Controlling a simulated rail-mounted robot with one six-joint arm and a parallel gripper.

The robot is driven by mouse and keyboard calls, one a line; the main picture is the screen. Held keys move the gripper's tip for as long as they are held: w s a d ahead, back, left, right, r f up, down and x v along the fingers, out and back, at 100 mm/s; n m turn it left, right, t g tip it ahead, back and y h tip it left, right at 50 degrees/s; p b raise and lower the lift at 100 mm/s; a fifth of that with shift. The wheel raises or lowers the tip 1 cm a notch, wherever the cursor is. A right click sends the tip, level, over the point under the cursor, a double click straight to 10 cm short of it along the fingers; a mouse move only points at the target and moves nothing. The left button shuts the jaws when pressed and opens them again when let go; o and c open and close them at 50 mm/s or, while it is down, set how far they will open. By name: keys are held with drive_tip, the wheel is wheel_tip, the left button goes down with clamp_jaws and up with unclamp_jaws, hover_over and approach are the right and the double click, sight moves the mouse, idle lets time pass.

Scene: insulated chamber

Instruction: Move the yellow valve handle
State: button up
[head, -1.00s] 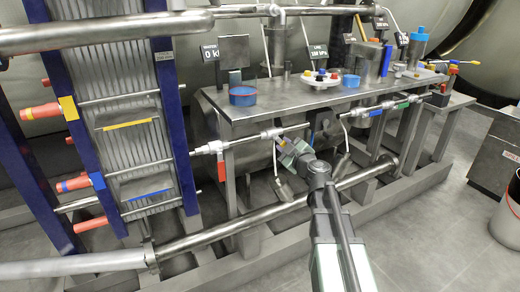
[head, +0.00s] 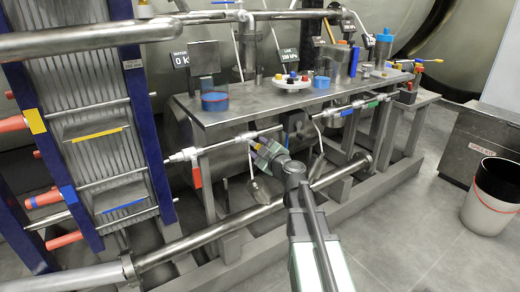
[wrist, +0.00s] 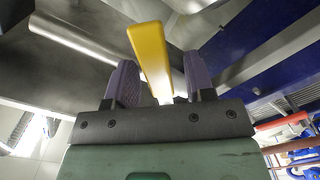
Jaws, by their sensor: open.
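A yellow valve handle (wrist: 150,55) shows in the wrist view as a long flat bar. It lies between the two purple fingers of my gripper (wrist: 160,84), with a gap on either side. The gripper is open and the handle reaches out past the fingertips. In the head view my gripper (head: 264,152) is under the front edge of the steel bench, beside the horizontal pipe with valve fittings. The handle cannot be made out clearly there, as the gripper and arm cover that spot.
A ribbed panel with blue posts (head: 147,110) stands left. A thick pipe (head: 215,232) runs low in front. A white bin (head: 490,205) stands on open floor right.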

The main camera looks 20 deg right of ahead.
drive_tip(key=s+d, duration=0.1)
drive_tip(key=s, duration=0.9)
drive_tip(key=shift+s+d, duration=0.25)
drive_tip(key=shift+s, duration=0.1)
drive_tip(key=w, duration=0.3)
drive_tip(key=w+f+b, duration=0.1)
drive_tip(key=w, duration=0.7)
drive_tip(key=shift+f, duration=0.25)
drive_tip(key=shift+c, duration=0.3)
